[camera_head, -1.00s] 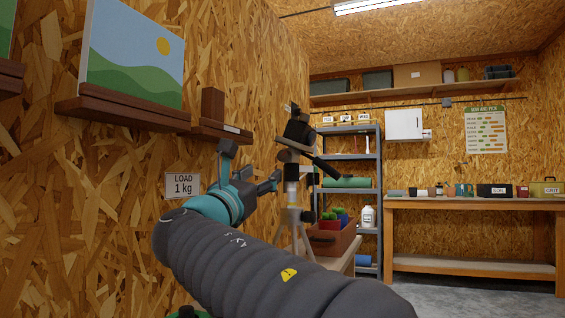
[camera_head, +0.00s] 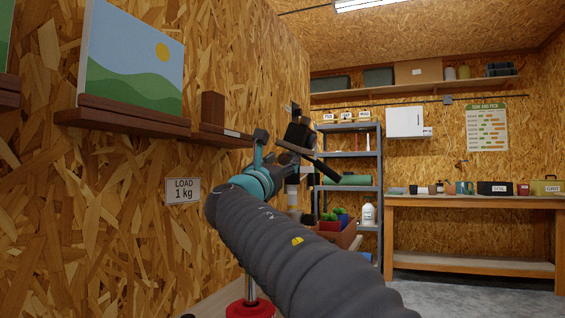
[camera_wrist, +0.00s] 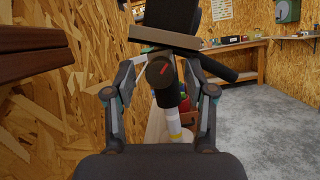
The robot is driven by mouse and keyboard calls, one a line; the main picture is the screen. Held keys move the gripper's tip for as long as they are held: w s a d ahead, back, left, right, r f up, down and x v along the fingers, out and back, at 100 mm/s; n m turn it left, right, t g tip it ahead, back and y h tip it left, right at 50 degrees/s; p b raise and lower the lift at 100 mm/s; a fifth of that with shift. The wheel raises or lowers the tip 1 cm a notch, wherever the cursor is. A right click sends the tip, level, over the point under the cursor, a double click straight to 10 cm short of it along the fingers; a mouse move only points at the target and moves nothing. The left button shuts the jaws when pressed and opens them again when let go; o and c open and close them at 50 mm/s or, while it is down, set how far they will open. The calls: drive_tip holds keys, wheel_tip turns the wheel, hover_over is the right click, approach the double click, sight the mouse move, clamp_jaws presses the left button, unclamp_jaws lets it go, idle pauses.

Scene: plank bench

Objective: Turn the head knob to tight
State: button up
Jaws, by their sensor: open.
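The tripod head (camera_head: 299,134) is dark and sits on a light grey post, with a handle sloping down to the right. In the wrist view the round dark head knob (camera_wrist: 158,77) faces me and has a red mark tilted up to the right. A flat plate and a dark block (camera_wrist: 170,17) sit above it. My gripper (camera_wrist: 160,84) is open, with one finger left and one right of the knob, apart from it as far as I can tell. In the head view my gripper (camera_head: 276,150) is just left of the tripod head, which my arm partly hides.
A planter box (camera_head: 343,238) with green plants stands behind the tripod. Wooden wall ledges (camera_head: 125,119) are close on the left. A red-based object (camera_head: 250,309) with a metal rod is below my arm. A shelf rack and workbench (camera_head: 470,201) stand farther back.

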clamp_jaws()
drive_tip(key=m, duration=0.2)
drive_tip(key=m+g+h, duration=0.1)
drive_tip(key=m, duration=0.1)
drive_tip(key=shift+a+r+h, duration=0.1)
drive_tip(key=shift+h, duration=0.2)
drive_tip(key=shift+m+g+h+p, duration=0.4)
drive_tip(key=shift+m+g+h, duration=0.2)
drive_tip(key=shift+m, duration=0.9)
unclamp_jaws()
drive_tip(key=v, duration=1.2)
